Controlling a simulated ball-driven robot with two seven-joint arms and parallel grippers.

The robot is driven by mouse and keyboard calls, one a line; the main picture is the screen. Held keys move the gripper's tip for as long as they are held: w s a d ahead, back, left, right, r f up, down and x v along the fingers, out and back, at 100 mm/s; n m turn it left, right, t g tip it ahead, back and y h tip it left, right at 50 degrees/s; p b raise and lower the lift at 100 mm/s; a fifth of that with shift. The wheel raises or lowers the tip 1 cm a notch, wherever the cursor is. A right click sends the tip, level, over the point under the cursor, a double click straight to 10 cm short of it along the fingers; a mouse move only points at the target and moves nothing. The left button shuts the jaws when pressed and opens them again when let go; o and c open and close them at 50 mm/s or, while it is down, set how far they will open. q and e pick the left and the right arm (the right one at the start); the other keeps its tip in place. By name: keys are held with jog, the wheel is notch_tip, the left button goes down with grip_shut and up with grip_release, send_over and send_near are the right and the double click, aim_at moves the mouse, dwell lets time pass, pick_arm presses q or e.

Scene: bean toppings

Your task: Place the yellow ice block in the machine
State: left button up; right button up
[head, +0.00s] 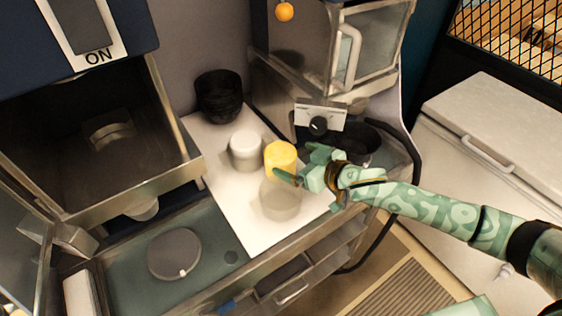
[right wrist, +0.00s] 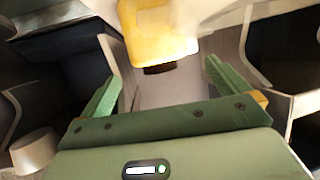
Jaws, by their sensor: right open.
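The yellow ice block (head: 281,154) is a short cylinder on the white counter, beside a translucent pale round container (head: 281,201). My right gripper (head: 297,165) is open just right of the block. In the right wrist view, the yellow block (right wrist: 158,38) shows beyond the spread fingers (right wrist: 160,82), not clasped. A machine with a glass door and handle (head: 345,55) stands behind, with a black knob on its front. Another machine, marked ON, with an open dark cavity (head: 100,135), stands at left. I cannot tell which machine is meant. My left gripper is not in view.
A white cylinder (head: 246,150) stands left of the yellow block. Black stacked bowls (head: 219,97) stand at the back of the counter (head: 255,236). A grey round disc (head: 174,254) lies at front left. A white chest (head: 505,120) is at right.

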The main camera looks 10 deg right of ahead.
aim_at(282, 152)
jog(key=x, duration=0.5)
jog(key=shift+w+a, duration=0.1)
jog(key=shift+w, duration=0.2)
jog(key=shift+s, duration=0.1)
jog(key=shift+c, duration=0.3)
jog(key=c, duration=1.4)
jog(key=shift+r, duration=0.15)
